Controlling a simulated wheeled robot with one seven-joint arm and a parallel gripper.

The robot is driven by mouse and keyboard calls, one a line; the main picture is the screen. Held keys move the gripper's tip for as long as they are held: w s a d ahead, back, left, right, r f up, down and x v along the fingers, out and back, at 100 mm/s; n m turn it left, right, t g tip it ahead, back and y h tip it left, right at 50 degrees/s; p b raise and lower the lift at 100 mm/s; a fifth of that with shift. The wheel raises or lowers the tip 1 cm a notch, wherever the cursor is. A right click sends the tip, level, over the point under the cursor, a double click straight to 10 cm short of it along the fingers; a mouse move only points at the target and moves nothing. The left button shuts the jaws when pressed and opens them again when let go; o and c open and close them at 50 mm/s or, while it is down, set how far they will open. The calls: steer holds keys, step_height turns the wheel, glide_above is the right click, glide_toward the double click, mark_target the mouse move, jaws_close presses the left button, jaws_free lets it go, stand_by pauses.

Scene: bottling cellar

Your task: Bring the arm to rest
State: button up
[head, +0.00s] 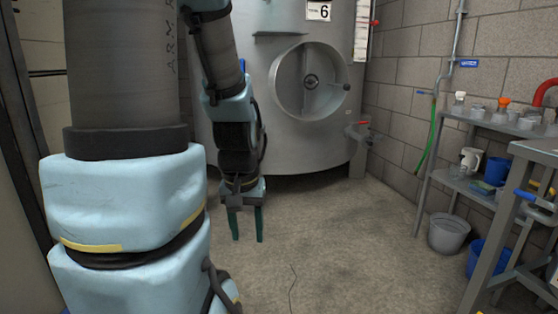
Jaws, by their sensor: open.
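My gripper (246,224) hangs from my bent arm near the middle of the head view, with its two dark green fingers pointing down. The fingers are apart and nothing is between them. The gripper is over bare concrete floor, in front of a large grey steel tank (265,100). It looks clear of other things, though its distance to the tank is hard to judge. My arm's thick near links fill the left of the view and hide what is behind them.
Right of centre, the tank has a round hatch (311,82) and a low valve pipe (362,133). A metal shelf (466,180) with small vessels stands along the right wall. A grey bucket (449,235) and a blue bucket (484,260) are below it. The middle floor (350,240) is clear.

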step_height(320, 180, up, 32)
steer(key=p, duration=3)
